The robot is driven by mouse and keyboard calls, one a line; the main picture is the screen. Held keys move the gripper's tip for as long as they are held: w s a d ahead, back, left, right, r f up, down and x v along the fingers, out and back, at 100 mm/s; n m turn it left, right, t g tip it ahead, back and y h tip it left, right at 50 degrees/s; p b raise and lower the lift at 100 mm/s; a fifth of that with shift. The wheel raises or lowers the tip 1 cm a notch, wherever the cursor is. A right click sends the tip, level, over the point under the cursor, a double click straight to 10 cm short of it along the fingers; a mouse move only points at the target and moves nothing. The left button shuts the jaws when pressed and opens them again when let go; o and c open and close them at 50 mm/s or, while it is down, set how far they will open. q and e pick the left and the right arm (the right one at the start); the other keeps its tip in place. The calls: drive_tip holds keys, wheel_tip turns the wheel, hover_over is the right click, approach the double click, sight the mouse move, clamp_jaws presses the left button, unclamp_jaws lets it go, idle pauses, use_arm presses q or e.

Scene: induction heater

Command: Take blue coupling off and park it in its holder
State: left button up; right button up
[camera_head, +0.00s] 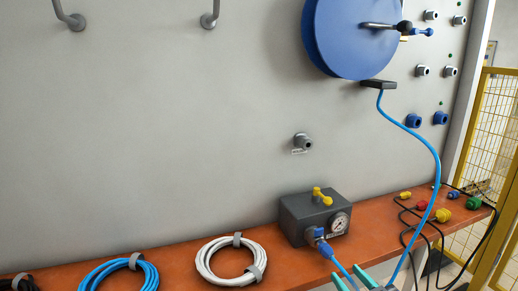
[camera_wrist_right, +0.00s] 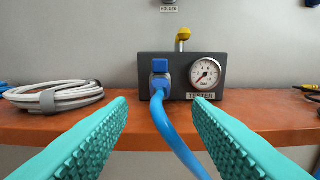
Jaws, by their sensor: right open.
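The blue coupling (camera_head: 320,243) is plugged into the front of the grey tester box (camera_head: 293,218), with a blue hose hanging from it. The coupling (camera_wrist_right: 160,76) also shows in the right wrist view, ahead of the gap between my fingers. The holder (camera_head: 302,142) is a grey fitting on the wall above the box, and it looks empty. Its label (camera_wrist_right: 168,9) shows at the top of the right wrist view. My right gripper (camera_head: 388,268) has teal fingers; in its wrist view (camera_wrist_right: 160,102) they are open, short of the coupling. My left gripper is not in view.
The tester has a yellow lever (camera_head: 322,196) and a gauge (camera_head: 340,222). A white hose coil (camera_head: 231,261) and a blue coil (camera_head: 118,274) lie left on the orange bench (camera_head: 180,266). The blue hose (camera_head: 436,170) rises to a blue reel (camera_head: 345,35). Cables and coloured connectors lie right.

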sight(332, 258)
drive_tip(key=b+x, duration=0.1)
drive_tip(key=x, duration=0.3)
drive_tip(key=shift+w+f, duration=0.1)
drive_tip(key=shift+w, duration=0.15)
drive_tip(key=x, duration=0.3)
drive_tip(key=shift+a, duration=0.1)
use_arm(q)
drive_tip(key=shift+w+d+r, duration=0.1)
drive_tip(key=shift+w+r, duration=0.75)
use_arm(e)
drive_tip(key=shift+x, duration=0.8)
drive_tip(key=shift+p, duration=0.35)
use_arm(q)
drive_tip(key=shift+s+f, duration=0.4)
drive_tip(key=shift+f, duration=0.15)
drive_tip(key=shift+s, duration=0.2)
